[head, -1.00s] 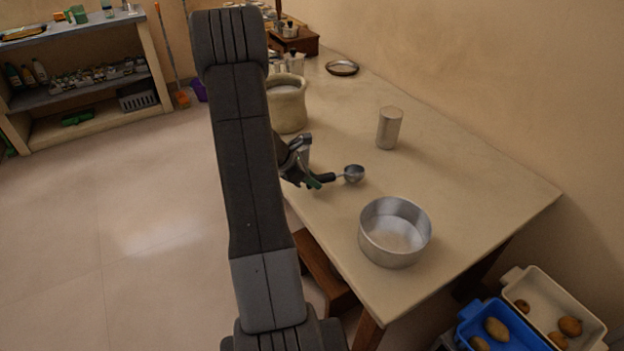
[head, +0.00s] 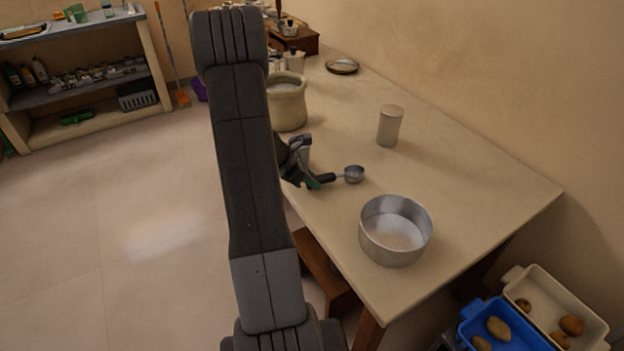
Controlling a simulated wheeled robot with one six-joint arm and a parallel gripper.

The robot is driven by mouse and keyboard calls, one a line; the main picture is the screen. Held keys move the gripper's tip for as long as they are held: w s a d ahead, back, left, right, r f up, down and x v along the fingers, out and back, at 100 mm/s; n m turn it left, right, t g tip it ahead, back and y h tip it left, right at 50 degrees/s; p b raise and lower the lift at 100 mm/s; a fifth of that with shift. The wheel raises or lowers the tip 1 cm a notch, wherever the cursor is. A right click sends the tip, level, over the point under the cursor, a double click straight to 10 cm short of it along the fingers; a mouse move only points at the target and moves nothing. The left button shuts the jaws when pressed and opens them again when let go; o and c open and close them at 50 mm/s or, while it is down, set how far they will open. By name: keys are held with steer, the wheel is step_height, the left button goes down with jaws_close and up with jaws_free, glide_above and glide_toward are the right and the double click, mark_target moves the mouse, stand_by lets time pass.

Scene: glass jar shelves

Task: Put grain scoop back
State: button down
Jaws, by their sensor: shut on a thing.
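The grain scoop (head: 354,174) is a small round metal cup on a thin handle with a dark grip. My gripper (head: 318,181) is shut on the dark grip, at the near left edge of the table. The scoop's cup points right, over the table top; I cannot tell whether it touches the surface. A wide metal pan (head: 394,230) with pale contents stands to the lower right of the scoop. A stone-coloured crock (head: 288,104) with pale contents stands behind my gripper. My arm hides part of the crock's left side.
A metal cylinder (head: 390,126) stands upright on the table (head: 470,190) near the wall. A dark round plate (head: 341,66) and a wooden box (head: 297,42) are farther back. Blue (head: 503,326) and cream (head: 590,322) crates with potatoes sit at the lower right. The table's right part is clear.

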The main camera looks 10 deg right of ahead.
steer(key=shift+f, duration=0.2)
steer(key=c, duration=1.1)
jaws_free()
steer(key=shift+p+v, duration=2.45)
steer(key=shift+v, duration=1.55)
steer(key=w+v, duration=0.1)
steer(key=v, duration=1.2)
steer(key=shift+s+a+r, duration=0.2)
steer(key=shift+s+r, duration=0.2)
steer(key=shift+s, duration=0.15)
